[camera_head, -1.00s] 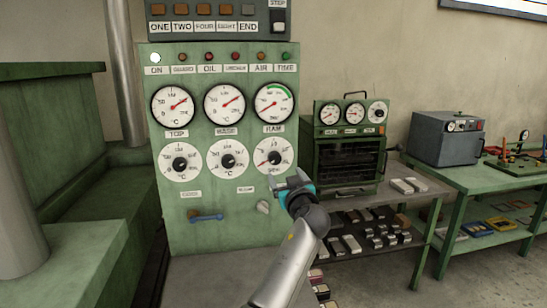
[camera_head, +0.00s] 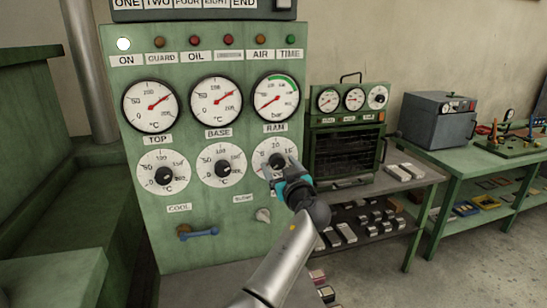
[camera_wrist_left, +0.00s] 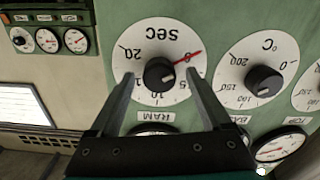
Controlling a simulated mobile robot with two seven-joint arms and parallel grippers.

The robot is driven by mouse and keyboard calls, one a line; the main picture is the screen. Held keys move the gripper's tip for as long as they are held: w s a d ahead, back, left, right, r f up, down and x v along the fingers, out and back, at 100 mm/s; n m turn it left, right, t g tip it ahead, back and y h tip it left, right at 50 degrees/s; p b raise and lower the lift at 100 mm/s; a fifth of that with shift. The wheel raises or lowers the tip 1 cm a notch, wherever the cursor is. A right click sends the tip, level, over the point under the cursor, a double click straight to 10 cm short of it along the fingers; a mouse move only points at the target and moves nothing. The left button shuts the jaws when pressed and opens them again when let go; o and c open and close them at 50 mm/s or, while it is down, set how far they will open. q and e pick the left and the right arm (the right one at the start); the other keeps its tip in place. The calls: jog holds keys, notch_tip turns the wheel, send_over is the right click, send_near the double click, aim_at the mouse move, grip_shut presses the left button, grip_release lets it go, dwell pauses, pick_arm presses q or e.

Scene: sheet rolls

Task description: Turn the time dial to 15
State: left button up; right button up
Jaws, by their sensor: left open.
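The time dial is a white round face marked SEC with a black knob, low right on the green panel (camera_head: 112,190) in the head view (camera_head: 262,157). It shows upside down in the left wrist view (camera_wrist_left: 150,35). Its red pointer points at about 0. My left gripper (camera_head: 281,170) is open and overlaps the dial's lower right in the head view. In the left wrist view its two fingers (camera_wrist_left: 160,77) show on either side of the black knob; I cannot tell whether they touch it. My right gripper is not in view.
Two similar dials (camera_head: 164,174) (camera_head: 222,168) sit to the left, with gauges above. A blue-handled lever (camera_head: 200,232) and a small pale knob (camera_head: 263,215) are below. A green oven (camera_head: 345,148) stands on a bench at the right.

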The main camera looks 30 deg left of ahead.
pick_arm(q)
jog(key=shift+w+a, duration=0.15)
jog(key=shift+w, duration=0.05)
grip_shut()
dwell(0.7)
